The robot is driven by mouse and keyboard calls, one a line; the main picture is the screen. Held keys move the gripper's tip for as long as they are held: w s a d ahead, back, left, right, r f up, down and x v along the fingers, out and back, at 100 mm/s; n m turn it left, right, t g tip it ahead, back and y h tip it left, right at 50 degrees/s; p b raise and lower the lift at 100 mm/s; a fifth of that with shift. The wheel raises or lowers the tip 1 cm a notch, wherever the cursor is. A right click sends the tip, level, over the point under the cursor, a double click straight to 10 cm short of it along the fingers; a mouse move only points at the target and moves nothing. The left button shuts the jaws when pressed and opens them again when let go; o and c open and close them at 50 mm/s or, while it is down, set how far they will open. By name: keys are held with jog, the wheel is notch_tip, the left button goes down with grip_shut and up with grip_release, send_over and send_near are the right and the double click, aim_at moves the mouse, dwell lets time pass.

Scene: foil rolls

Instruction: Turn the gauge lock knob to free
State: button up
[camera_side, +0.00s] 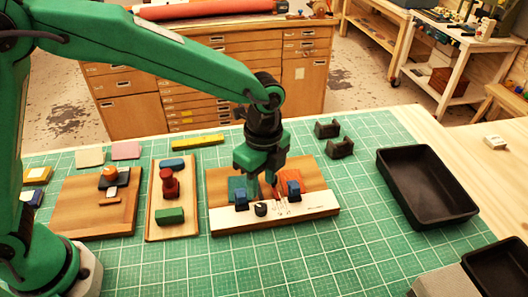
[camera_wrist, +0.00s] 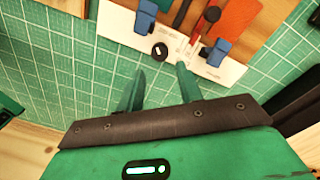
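A small round black knob (camera_side: 261,209) sits on the white front strip (camera_side: 310,204) of a wooden board. In the wrist view the knob (camera_wrist: 160,50) shows a short white mark across its top. A blue block stands on each side of it, a left one (camera_side: 241,200) and a right one (camera_side: 293,190). My gripper (camera_side: 264,190) hangs over the board, just behind and above the strip in the side view. In the wrist view my gripper (camera_wrist: 160,78) has its two green fingers apart with nothing between them. The knob is beyond the fingertips, apart from them. The strip's lettering is too small to read.
To the left are a tray with blue, red and green pieces (camera_side: 170,215) and another wooden board (camera_side: 90,215). Black brackets (camera_side: 340,148) stand behind right. A black bin (camera_side: 385,160) is at the right. The green mat in front of the strip is clear.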

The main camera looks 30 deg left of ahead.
jog(key=s+a+r+n+t, duration=0.1)
jog(key=s+a+r+n, duration=0.2)
jog(key=a, duration=0.3)
jog(key=s+a+r+n+t, duration=0.2)
jog(key=s+a+r+n, duration=0.1)
jog(key=a+r+n, duration=0.3)
jog(key=s+a+r+n+t, duration=0.1)
jog(key=s+a+r+n, duration=0.2)
jog(key=a, duration=0.5)
jog(key=shift+s+a+r+n+h, duration=0.35)
jog(key=shift+r+n, duration=0.3)
jog(key=shift+n, duration=0.55)
jog(key=shift+s, duration=0.1)
jog(key=s+a+n+t, duration=0.2)
jog(key=s+a+n, duration=0.2)
jog(key=s+n, duration=0.1)
jog(key=shift+s+a+f, duration=0.15)
jog(key=shift+s+a, duration=0.05)
jog(key=shift+s, duration=0.25)
